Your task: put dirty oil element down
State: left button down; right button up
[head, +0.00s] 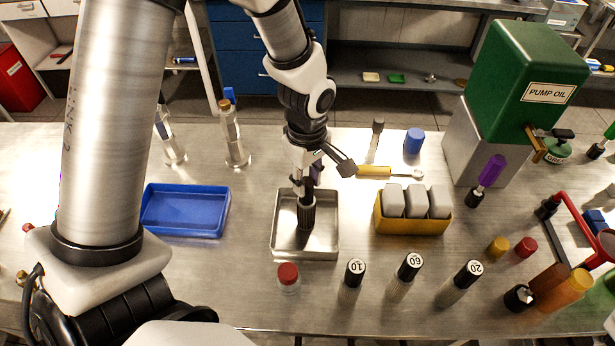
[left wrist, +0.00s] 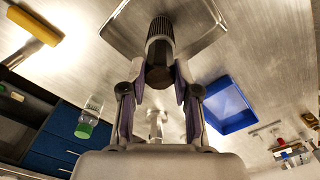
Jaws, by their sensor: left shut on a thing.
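The dirty oil element (head: 306,214) is a dark ribbed cylinder. It stands upright within the outline of a shallow metal tray (head: 274,226) in the head view; I cannot tell whether its lower end touches the tray floor. My left gripper (head: 306,186) points down from above and is shut on the element's upper end. In the left wrist view the element (left wrist: 160,42) sits between the purple-padded fingers of my left gripper (left wrist: 160,72), with the tray (left wrist: 205,30) beyond it. My right gripper is not in view.
A blue tray (head: 185,232) lies to the left. A yellow holder (head: 412,227) with grey blocks stands to the right. A red-capped jar (head: 288,277) and numbered black-topped bottles (head: 410,267) stand in front. The green pump oil tank (head: 525,65) is at the back right.

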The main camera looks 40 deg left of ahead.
pick_arm(q)
jog(key=shift+d, duration=0.1)
jog(key=shift+s+d+r, duration=0.1)
jog(key=shift+s+r, duration=0.05)
jog(key=shift+s, duration=0.35)
jog(key=c, duration=1.1)
grip_release()
jog(key=shift+w+f, duration=0.1)
jog(key=shift+f, duration=0.1)
jog(key=shift+o, duration=1.3)
jog(key=shift+w+f, duration=0.1)
jog(key=shift+w, duration=0.05)
jog(key=shift+r, duration=0.2)
notch_tip(320, 180, up, 12)
jog(key=b, duration=0.1)
jog(key=shift+r, duration=0.15)
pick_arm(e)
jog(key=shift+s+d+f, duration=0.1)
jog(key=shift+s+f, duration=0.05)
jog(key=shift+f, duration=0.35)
